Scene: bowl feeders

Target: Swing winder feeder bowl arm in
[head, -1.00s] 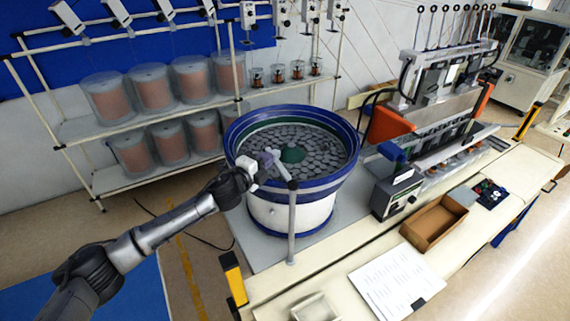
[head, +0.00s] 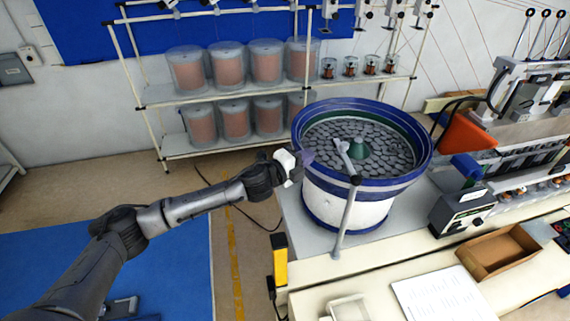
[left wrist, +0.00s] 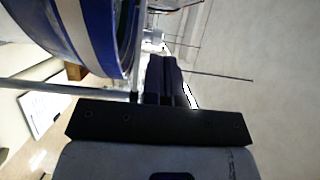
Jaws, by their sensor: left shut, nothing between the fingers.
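The feeder bowl (head: 350,209), white with blue bands, holds many dark flat parts around a green centre cone (head: 360,147). The grey bowl arm (head: 346,158) sits atop a thin upright post (head: 346,222) at the bowl's front. It reaches inward over the parts, its tip just left of the cone. My left gripper (head: 306,157) is shut and empty at the bowl's left rim, left of the arm and apparently apart from it. In the left wrist view, my gripper's dark fingers (left wrist: 165,80) are together, with the bowl (left wrist: 95,35) and post (left wrist: 50,87) to the left. My right gripper is not in view.
A rack (head: 200,95) with large copper-coloured spools stands behind. Right of the bowl are a control box (head: 462,212), a brown tray (head: 498,252) and the winder (head: 530,110). A yellow-black post (head: 279,262) stands at the bench's left end.

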